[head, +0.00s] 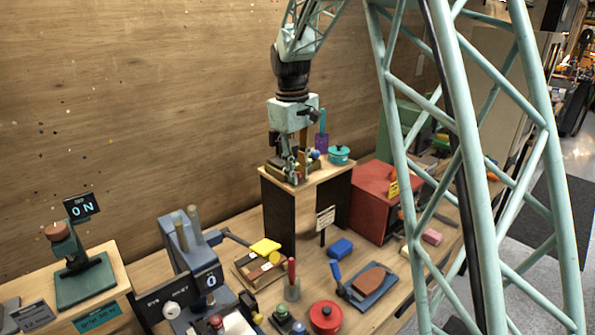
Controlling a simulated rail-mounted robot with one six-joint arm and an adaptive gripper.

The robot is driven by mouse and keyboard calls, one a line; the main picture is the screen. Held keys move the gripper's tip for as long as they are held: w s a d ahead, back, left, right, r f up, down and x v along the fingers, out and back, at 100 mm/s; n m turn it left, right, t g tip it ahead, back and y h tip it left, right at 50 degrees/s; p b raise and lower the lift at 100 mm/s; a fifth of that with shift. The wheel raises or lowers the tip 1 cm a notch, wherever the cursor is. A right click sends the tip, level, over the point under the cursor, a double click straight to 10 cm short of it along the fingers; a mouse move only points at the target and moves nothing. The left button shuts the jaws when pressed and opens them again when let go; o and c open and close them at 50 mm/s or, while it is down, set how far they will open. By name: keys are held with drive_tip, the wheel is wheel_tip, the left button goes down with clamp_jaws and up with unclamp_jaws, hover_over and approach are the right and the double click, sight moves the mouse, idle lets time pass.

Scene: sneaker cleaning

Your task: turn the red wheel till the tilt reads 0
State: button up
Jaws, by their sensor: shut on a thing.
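My gripper (297,170) points down at the top of a tall black-sided stand (283,207) with a wooden top. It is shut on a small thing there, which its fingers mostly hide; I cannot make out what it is. I cannot clearly pick out the red wheel. A small red knob (215,321) shows at the front of a grey machine (178,245), well away from my gripper. A small display (209,281) on that machine reads 0; I cannot tell whether it is the tilt reading.
A teal pot (340,154) and a purple cup (322,142) stand close beside my gripper. A red box (375,190) is right of the stand. A display (82,207) reads ON.

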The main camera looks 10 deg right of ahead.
drive_tip(key=shift+d+g+y+p, duration=0.1)
drive_tip(key=shift+g+y+p, duration=0.3)
drive_tip(key=shift+y+p, duration=0.7)
drive_tip(key=shift+h, duration=0.3)
drive_tip(key=o, duration=0.9)
drive_tip(key=shift+c, duration=0.2)
drive_tip(key=shift+r, duration=0.15)
wheel_tip(320, 180, up, 12)
drive_tip(key=shift+w+d, duration=0.25)
drive_tip(key=shift+d, duration=0.2)
drive_tip(key=shift+s, duration=0.1)
